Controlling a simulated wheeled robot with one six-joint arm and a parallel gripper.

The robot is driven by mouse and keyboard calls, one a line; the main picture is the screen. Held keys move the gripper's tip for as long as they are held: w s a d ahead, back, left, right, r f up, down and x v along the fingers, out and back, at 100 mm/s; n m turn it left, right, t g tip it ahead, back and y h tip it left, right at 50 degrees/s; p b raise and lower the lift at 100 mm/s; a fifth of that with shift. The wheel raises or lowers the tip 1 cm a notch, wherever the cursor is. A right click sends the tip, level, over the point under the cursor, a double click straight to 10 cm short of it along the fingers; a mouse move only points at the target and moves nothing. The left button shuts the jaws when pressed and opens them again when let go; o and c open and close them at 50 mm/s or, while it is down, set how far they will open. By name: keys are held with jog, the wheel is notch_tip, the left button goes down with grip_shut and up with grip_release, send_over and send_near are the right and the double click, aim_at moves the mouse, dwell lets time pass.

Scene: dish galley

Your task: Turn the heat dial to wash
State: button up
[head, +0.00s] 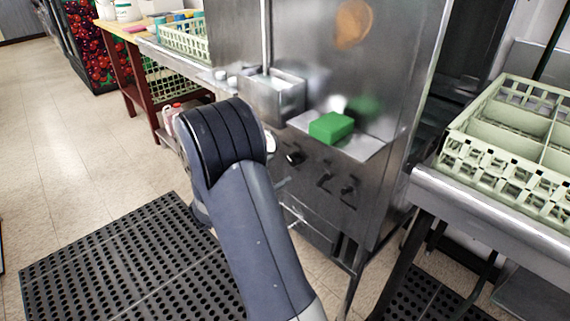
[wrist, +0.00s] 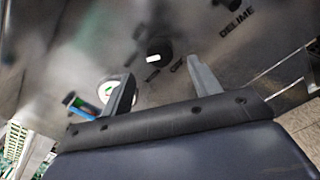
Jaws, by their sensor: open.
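The heat dial is a round black knob with a white mark; it shows in the wrist view (wrist: 158,48) on the steel machine front and in the head view (head: 294,157) just right of my arm. My gripper (wrist: 160,69) is open and empty, its two grey fingers pointing at the panel. The dial lies beyond the fingertips, in line with the gap between them, and looks apart from them. Lettering reading DELIME (wrist: 237,22) is right of the dial; smaller lettering below it is hard to read. In the head view my arm hides the gripper.
A white round gauge (wrist: 114,92) sits behind the left finger. Two dark knobs (head: 325,180) (head: 348,191) are right of the dial. A green block (head: 331,127) lies on the ledge above. A rack (head: 500,146) stands on the right counter. A black mat (head: 130,262) covers the floor.

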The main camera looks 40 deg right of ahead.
aim_at(291, 161)
jog(key=a, duration=0.5)
jog(key=shift+s+a, duration=0.2)
jog(key=shift+d, duration=0.15)
jog(key=d, duration=1)
jog(key=shift+w+d+b, duration=0.3)
jog(key=shift+w+d, duration=0.05)
jog(key=shift+w, duration=0.05)
jog(key=shift+a, duration=0.2)
